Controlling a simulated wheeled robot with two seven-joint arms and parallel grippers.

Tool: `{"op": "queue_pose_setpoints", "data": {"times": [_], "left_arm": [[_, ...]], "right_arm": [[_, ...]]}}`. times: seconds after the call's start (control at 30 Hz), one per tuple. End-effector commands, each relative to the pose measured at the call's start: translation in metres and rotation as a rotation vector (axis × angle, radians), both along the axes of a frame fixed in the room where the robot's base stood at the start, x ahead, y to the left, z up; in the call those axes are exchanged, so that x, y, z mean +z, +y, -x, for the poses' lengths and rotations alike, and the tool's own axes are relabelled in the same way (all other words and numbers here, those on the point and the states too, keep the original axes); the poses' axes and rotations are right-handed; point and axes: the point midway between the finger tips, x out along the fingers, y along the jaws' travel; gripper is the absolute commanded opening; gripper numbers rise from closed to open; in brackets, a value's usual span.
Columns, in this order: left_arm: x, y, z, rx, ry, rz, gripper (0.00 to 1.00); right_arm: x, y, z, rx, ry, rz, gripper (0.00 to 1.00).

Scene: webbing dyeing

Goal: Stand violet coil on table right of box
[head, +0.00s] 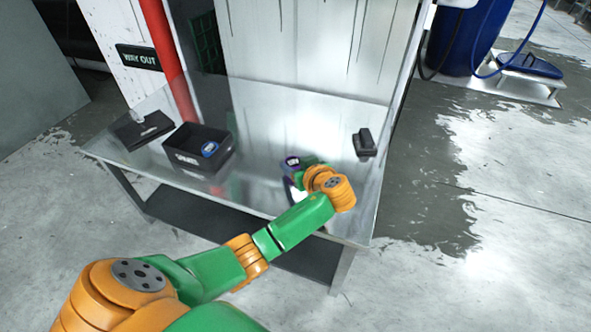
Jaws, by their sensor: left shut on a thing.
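The violet coil (292,161) shows at the tip of my left gripper (296,167), over the metal table (262,120) to the right of the box. My left gripper is shut on the coil, and the wrist hides part of both. I cannot tell whether the coil touches the table top. The black box (187,160) has white lettering on its front and stands left of the middle of the table. A blue coil (210,148) is inside it. My right gripper is not in view.
A dark tray-like object (142,130) lies at the table's left end. A small black block-like object (364,143) sits near the right edge. A red pipe (165,55) rises behind the table. The table top between box and coil is clear.

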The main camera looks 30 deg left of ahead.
Motion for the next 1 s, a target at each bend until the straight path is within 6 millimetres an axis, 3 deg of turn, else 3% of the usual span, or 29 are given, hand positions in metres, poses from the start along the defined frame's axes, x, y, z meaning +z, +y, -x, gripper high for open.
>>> {"op": "queue_pose_setpoints", "data": {"times": [0.4, 0.43, 0.53, 0.87, 1.0], "left_arm": [[-0.005, 0.000, 0.000, -0.001, 0.000, 0.000, 0.02], [-0.005, 0.000, 0.000, -0.001, 0.000, 0.000, 0.61], [-0.004, 0.000, 0.000, 0.000, 0.000, 0.000, 0.86], [-0.002, 0.000, 0.000, 0.000, -0.001, -0.001, 0.86], [0.010, -0.013, 0.007, -0.003, -0.001, 0.001, 0.86]], "right_arm": [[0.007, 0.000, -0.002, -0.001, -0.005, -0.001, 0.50], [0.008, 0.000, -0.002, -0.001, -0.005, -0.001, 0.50], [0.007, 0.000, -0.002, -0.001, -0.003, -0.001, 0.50], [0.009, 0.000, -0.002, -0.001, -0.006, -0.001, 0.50], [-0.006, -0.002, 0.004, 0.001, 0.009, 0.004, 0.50]]}}
